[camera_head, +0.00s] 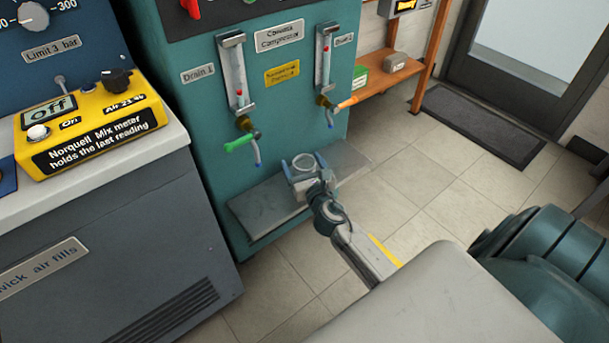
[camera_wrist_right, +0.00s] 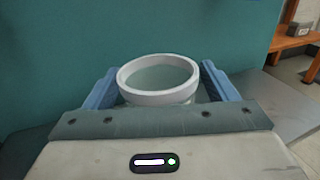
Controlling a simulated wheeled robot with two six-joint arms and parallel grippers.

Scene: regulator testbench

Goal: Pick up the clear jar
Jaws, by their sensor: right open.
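The clear jar (camera_head: 305,163) stands at the front of the teal compressor cabinet, by its grey ledge. In the right wrist view its pale round rim (camera_wrist_right: 158,74) shows with the open top facing up; the lower part is hidden behind the gripper body. My right gripper (camera_head: 303,168) is open, with one blue finger on each side of the jar. In the wrist view there is a small gap between the rim and each finger. The left gripper is not in view.
The grey ledge (camera_head: 262,206) runs along the cabinet's foot. Above it hang a green-handled drain valve (camera_head: 242,141) and an orange-handled valve (camera_head: 340,105). A yellow meter box (camera_head: 88,127) sits on the left counter. The tiled floor (camera_head: 415,175) to the right is clear.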

